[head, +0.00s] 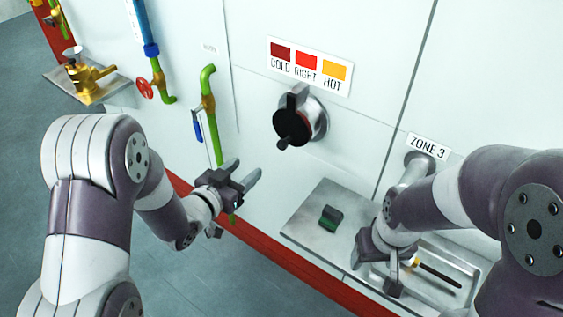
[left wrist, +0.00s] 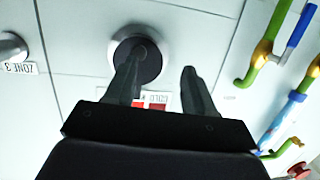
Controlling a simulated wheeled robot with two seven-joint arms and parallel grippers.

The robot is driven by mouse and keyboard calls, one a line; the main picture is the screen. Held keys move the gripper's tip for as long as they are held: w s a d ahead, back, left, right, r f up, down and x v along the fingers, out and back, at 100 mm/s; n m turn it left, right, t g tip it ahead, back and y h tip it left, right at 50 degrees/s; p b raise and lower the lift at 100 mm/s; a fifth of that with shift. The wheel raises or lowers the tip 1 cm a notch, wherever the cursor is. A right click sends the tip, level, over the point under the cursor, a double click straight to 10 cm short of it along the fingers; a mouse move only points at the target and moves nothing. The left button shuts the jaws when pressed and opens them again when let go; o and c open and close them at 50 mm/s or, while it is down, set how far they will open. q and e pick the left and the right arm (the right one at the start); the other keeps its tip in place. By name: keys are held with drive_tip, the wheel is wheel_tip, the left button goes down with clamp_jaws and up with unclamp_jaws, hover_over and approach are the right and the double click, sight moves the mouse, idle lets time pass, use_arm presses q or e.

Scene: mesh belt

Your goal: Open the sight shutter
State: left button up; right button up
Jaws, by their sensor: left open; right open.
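The sight shutter is a black round disc (head: 292,127) with a small knob, set over a silver ring on the white wall. A dark tab rises from its top. It covers the opening behind it. My left gripper (head: 250,178) is open and empty, below and left of the shutter, apart from it in the head view. In the left wrist view the shutter (left wrist: 148,63) lies beyond the fingers, partly hidden by the left one; the open gripper (left wrist: 155,75) shows there too. My right gripper (head: 402,275) is open over the metal shelf, its fingers partly hard to make out.
A COLD/RIGHT/HOT colour card (head: 308,64) is above the shutter. Green pipes with a blue-handled valve (head: 197,128) run left of it. A metal shelf (head: 306,218) below holds a dark green block (head: 331,217) and a tray with a dark rod (head: 440,275). A ZONE 3 sign (head: 428,147) is at right.

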sight(280, 146)
use_arm(q)
drive_tip(key=w+d, duration=0.2)
drive_tip(key=d, duration=0.1)
drive_tip(key=w+d+h+p, duration=0.1)
drive_tip(key=w+d, duration=0.2)
drive_tip(key=w+d+t+h, duration=0.1)
drive_tip(key=w+d, duration=0.2)
drive_tip(key=shift+w+r+m, duration=0.1)
drive_tip(key=shift+r+m, duration=0.15)
drive_tip(key=shift+m, duration=0.15)
drive_tip(key=shift+w+d, duration=0.1)
drive_tip(key=shift+w, duration=0.2)
use_arm(e)
drive_tip(key=shift+s, duration=0.3)
use_arm(q)
drive_tip(key=shift+c, duration=0.3)
clamp_jaws()
